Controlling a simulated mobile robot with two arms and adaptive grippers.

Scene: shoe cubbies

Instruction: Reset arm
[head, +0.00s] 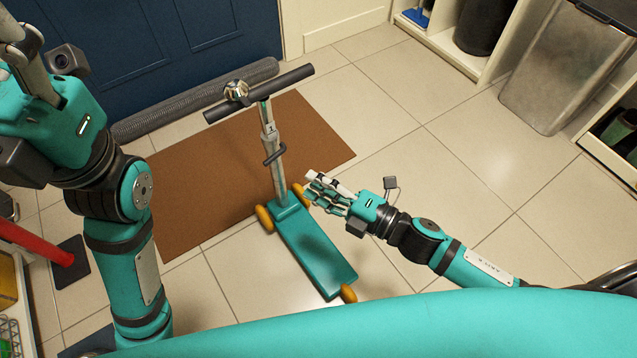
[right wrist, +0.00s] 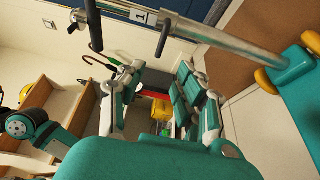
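My right gripper (head: 310,184) is in mid-picture in the head view, beside the teal scooter's stem, over or near its deck. In the right wrist view its two fingers (right wrist: 160,80) stand apart with nothing between them, so it is open and empty. My left gripper (head: 22,50) is raised at the upper left of the head view, partly cut off by the picture edge; its opening cannot be made out. The scooter (head: 310,245) stands upright with yellow wheels, a grey stem and a black handlebar with a bell. Its stem (right wrist: 215,35) crosses the top of the right wrist view.
A brown mat (head: 200,195) lies under the scooter's front, before a blue door (head: 150,45). A grey draught roll (head: 200,100) lies along the door. Tiled floor is free between scooter and bin.

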